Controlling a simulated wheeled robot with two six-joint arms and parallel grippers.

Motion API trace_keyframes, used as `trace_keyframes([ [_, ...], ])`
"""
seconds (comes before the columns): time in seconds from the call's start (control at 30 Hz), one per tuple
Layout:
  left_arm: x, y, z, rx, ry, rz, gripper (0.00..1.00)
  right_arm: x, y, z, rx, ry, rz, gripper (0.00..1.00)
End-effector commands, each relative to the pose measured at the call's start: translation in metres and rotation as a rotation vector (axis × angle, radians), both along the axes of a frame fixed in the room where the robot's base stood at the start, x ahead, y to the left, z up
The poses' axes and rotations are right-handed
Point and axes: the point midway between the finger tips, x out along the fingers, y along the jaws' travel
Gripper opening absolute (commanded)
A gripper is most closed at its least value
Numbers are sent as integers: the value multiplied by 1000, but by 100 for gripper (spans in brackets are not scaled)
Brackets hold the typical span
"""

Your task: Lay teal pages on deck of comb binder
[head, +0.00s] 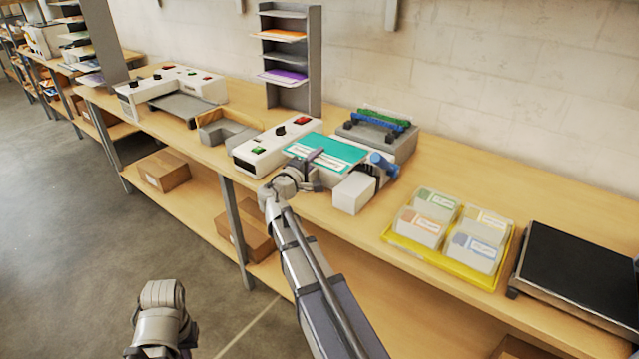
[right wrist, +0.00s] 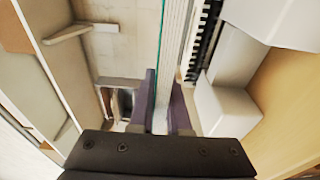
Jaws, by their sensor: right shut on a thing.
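The teal pages (head: 329,151) are a flat stack with a white label, between the white control box and the comb binder (head: 398,147). My right gripper (head: 317,160) is shut on their near edge. In the right wrist view the pages (right wrist: 171,60) show edge-on between purple fingers (right wrist: 163,108), with the binder's black comb teeth (right wrist: 199,45) close beside them. The binder is grey with a blue-ended handle (head: 383,163) and a white block in front. I cannot tell whether the pages touch its deck. Only part of my left arm shows; its gripper is out of view.
Green and blue combs (head: 382,119) lie behind on the binder. A white control box (head: 268,147) stands left of the pages. A yellow tray (head: 440,258) with several lidded boxes and a black-topped device (head: 580,275) are to the right. A shelf rack (head: 313,60) stands behind.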

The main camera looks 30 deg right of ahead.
Motion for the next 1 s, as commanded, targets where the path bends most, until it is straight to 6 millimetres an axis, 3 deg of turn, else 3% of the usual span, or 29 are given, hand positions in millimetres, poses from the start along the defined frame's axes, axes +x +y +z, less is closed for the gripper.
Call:
trace_keyframes([
  [0.03, 0, 0, -15, 0, 0, 0, 0, 0, 0, -15, -1, 0, 0, 0],
  [0.23, 0, 0, -45, 0, 0, 0, 0, 0, 0, -45, -1, 0, 0, 0],
  [0.53, 0, 0, -50, 0, 0, -1, 0, 0, 0, -50, -1, 0, 0, 0],
  [0.83, 0, 0, -84, 0, 0, -1, 0, 0, 0, -83, -1, 0, 0, 0],
  [1.0, 0, 0, -87, 0, 0, -1, 0, 0, 0, -86, -1, 0, 0, 0],
])
